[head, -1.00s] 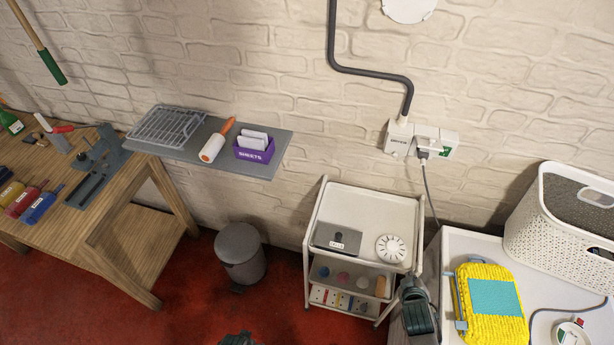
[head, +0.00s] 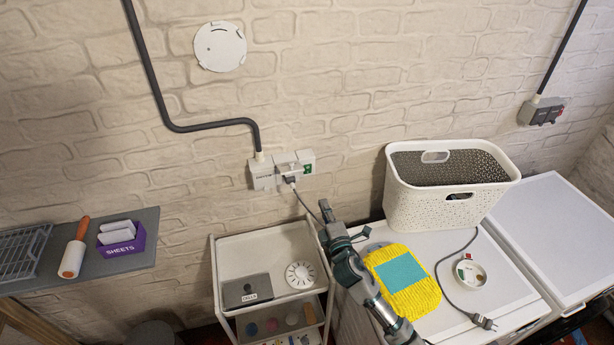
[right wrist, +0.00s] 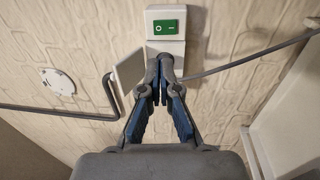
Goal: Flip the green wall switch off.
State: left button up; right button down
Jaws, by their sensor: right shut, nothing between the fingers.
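The green wall switch (head: 307,169) sits at the right end of a white socket block (head: 264,177) on the brick wall. In the right wrist view the green rocker (right wrist: 166,27), marked with a circle and a line, is at the top centre on its white plate. My right gripper (head: 325,207) is shut and empty, below and a little right of the switch in the head view. In the right wrist view its closed fingertips (right wrist: 160,62) point toward the plate, just below the green rocker; contact cannot be told. My left gripper is out of view.
A plug with a dark cord (head: 291,181) sits in the block beside the switch. Below are a white trolley (head: 262,245), a yellow knitted item (head: 420,296) and a white basket (head: 445,208).

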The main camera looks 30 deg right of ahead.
aim_at(308, 168)
jog(key=p+x, duration=0.2)
jog(key=x, duration=1.1)
jog(key=shift+d, duration=0.1)
jog(key=shift+w+r, duration=0.15)
jog(key=shift+w, duration=0.3)
jog(key=shift+a, duration=0.3)
